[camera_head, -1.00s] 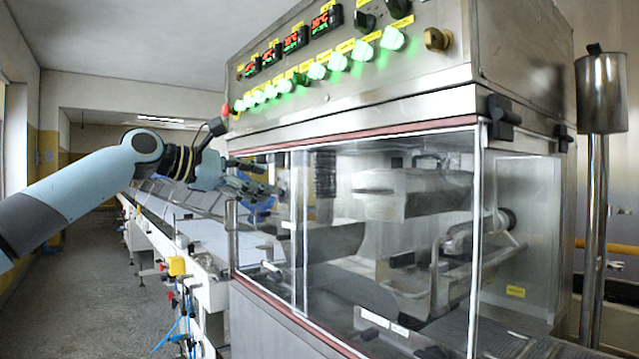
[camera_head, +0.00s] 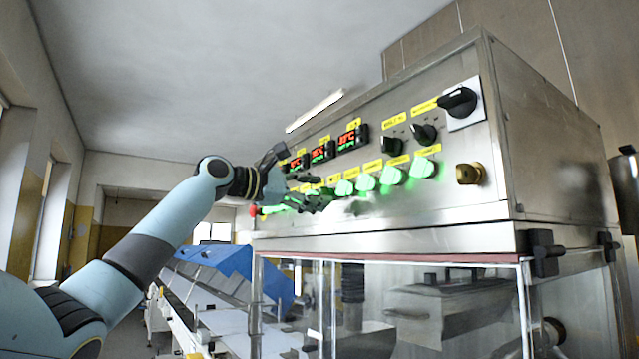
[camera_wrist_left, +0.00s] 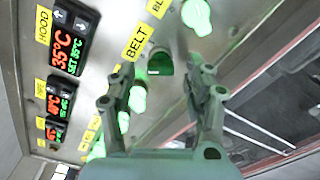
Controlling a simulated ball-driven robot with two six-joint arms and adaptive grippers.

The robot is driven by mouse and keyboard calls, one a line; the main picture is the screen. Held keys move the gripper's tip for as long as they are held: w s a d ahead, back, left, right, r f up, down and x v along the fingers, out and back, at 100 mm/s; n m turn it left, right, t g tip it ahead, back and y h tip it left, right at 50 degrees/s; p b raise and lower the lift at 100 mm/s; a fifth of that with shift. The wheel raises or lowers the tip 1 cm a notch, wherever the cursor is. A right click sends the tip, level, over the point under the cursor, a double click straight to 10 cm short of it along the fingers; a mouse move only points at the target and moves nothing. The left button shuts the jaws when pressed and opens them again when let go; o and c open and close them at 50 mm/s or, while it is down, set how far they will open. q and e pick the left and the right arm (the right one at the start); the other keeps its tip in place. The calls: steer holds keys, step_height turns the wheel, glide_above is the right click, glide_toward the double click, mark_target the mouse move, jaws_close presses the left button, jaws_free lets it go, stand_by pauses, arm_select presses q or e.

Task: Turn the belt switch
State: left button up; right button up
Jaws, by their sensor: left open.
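The belt switch (camera_wrist_left: 160,62) is a dark green knob under the yellow BELT label (camera_wrist_left: 136,40) in the left wrist view. It looks dimmer than the bright green knobs near it. My left gripper (camera_wrist_left: 161,70) is open, its two fingers on either side of the switch in that view. Contact cannot be told. In the head view, my left gripper (camera_head: 300,180) is at the panel's left part, over the row of green knobs, and I cannot single out the belt switch there. My right gripper is out of view.
The steel control panel (camera_head: 380,110) carries red displays (camera_head: 352,137), several lit green knobs (camera_head: 393,175), black knobs (camera_head: 424,134) and a brass fitting (camera_head: 469,173). A red button (camera_head: 253,211) is at its left end. A glass enclosure (camera_head: 400,310) lies below, beside a conveyor (camera_head: 225,322).

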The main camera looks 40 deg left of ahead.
arm_select(q)
steer(key=shift+w+d, duration=0.2)
steer(key=shift+w, duration=0.3)
steer(key=shift+w+f, duration=0.1)
steer(key=shift+w, duration=0.1)
jaws_close()
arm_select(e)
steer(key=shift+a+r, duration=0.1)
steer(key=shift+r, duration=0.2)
